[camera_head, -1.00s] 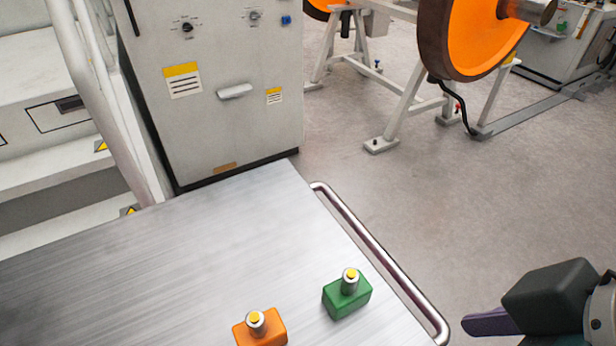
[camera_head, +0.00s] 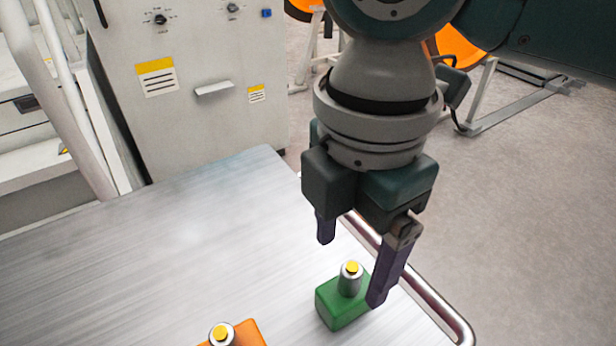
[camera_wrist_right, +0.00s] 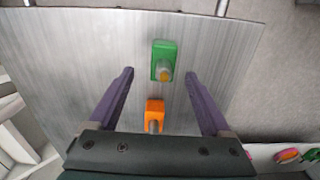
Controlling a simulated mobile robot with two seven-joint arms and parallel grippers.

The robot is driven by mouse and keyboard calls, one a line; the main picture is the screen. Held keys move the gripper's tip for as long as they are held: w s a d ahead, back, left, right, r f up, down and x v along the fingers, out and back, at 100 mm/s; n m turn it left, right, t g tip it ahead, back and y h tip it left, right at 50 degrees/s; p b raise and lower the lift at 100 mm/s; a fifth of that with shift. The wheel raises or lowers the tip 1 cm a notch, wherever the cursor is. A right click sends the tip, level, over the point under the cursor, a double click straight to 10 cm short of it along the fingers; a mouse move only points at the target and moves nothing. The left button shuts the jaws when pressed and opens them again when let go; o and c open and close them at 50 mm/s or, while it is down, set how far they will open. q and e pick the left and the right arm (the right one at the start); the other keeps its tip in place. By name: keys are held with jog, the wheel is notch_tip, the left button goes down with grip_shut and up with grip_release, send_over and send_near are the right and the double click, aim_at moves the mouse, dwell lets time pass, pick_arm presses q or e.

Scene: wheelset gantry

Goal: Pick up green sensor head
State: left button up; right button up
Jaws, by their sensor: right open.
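The green sensor head (camera_head: 338,307) is a green block with a silver post and a yellow top. It stands upright on the metal table near the right edge. My right gripper (camera_head: 351,272) is open and empty, pointing down above and behind it in the head view. One finger overlaps the block's right side in the picture; I cannot tell whether they touch. In the right wrist view the green sensor head (camera_wrist_right: 162,55) lies beyond the fingertips, roughly between their lines. My left gripper is not in view.
An orange sensor head (camera_head: 246,334) stands on the table (camera_head: 180,250) to the left of the green one. A metal rail (camera_head: 435,300) runs along the table's right edge. A grey cabinet (camera_head: 200,120) stands behind the table. The table's left part is clear.

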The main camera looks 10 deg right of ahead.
aim_at(348, 291)
jog(key=f, duration=0.6)
jog(key=shift+s+d+f+b, duration=0.1)
jog(key=shift+s+f+b, duration=0.15)
jog(key=shift+f+b, duration=0.15)
jog(key=shift+r, duration=0.1)
grip_shut()
